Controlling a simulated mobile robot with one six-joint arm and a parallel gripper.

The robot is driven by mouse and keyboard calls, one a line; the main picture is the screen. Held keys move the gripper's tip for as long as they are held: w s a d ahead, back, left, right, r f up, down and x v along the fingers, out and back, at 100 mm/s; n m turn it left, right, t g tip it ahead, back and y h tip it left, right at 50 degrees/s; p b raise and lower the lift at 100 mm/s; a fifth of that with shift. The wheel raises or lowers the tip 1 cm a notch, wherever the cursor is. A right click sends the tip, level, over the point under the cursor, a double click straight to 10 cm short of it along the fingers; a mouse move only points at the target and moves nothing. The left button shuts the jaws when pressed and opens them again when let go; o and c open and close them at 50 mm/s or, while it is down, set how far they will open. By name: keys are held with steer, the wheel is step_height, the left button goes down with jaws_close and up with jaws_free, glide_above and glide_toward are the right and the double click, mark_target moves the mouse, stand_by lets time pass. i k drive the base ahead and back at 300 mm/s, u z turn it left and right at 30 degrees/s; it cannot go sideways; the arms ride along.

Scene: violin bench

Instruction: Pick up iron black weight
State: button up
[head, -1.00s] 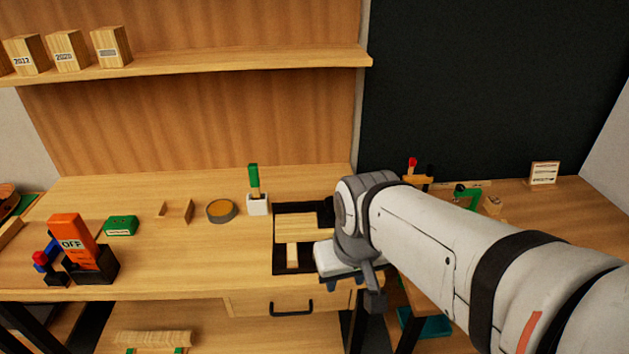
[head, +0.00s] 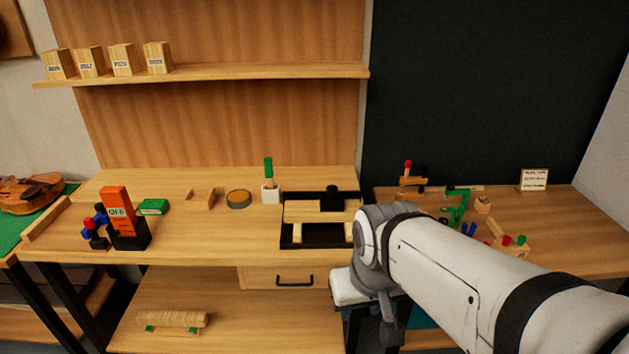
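The iron black weight (head: 332,199) appears to be the dark, knobbed block in the black tray (head: 310,240) on the bench. It sits at the tray's back right, by pale wooden pieces (head: 308,212). My gripper (head: 352,290) is low and to the right, in front of the bench edge in the picture and apart from the weight. Its fingers are mostly hidden by the wrist and its white housing, so I cannot tell whether it is open or shut.
Left of the tray are a white holder with a green-handled tool (head: 269,185), a round tin (head: 238,199) and an orange OFF box (head: 119,208). A drawer handle (head: 294,281) juts out below. Clamps (head: 456,208) stand on the right bench.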

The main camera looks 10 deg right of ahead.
mark_target(330, 200)
steer(key=u, duration=0.15)
steer(key=i, duration=0.95)
steer(key=z, duration=0.1)
